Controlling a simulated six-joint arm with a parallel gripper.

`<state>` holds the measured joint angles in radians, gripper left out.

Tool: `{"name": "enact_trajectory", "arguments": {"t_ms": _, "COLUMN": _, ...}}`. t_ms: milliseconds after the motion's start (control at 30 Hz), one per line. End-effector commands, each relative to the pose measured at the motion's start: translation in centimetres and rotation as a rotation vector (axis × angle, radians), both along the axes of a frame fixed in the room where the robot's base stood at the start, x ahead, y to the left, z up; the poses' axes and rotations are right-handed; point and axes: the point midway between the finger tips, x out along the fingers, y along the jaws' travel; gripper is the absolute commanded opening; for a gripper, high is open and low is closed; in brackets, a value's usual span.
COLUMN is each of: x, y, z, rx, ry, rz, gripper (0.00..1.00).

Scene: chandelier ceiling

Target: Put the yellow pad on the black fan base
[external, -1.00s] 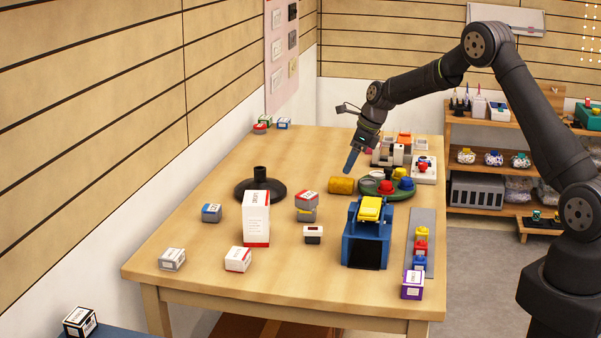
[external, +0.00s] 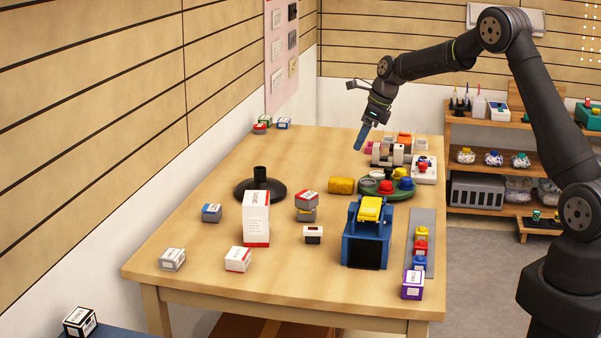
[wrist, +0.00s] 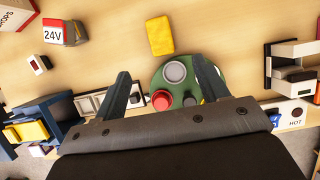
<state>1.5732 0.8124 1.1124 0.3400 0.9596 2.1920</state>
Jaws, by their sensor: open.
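The yellow pad (external: 341,185) lies on the table near the middle, left of the round green tray. It also shows in the wrist view (wrist: 159,35), ahead of my gripper's fingers. The black fan base (external: 260,186) stands on the table at the left, a round dark disc with a short upright post; its near side is partly hidden by a tall white box. My gripper (external: 359,137) is in the air above and behind the pad, tilted downward. In the wrist view its two fingers (wrist: 160,85) are spread wide with nothing between them.
The green tray (external: 370,193) holds red, yellow and blue knobs and a grey disc. A tall white box (external: 256,219) stands before the fan base. A blue stand with a yellow top (external: 367,240) and small boxes (external: 306,199) stand nearer.

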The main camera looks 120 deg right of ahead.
Motion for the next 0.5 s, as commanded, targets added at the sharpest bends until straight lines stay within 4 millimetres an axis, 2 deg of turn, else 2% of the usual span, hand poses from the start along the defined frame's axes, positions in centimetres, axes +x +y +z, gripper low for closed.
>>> {"name": "enact_trajectory", "arguments": {"t_ms": 33, "x": -0.4, "y": 0.2, "z": 1.4, "rx": -0.005, "ry": 0.0, "rz": -0.002, "gripper": 0.67}}
{"name": "enact_trajectory", "arguments": {"t_ms": 133, "x": -0.4, "y": 0.4, "z": 1.8, "rx": 0.002, "ry": 0.0, "rz": -0.001, "gripper": 0.67}}
{"name": "enact_trajectory", "arguments": {"t_ms": 500, "x": 1.6, "y": -1.5, "z": -5.3, "rx": 0.005, "ry": 0.003, "rz": 0.002, "gripper": 0.67}}
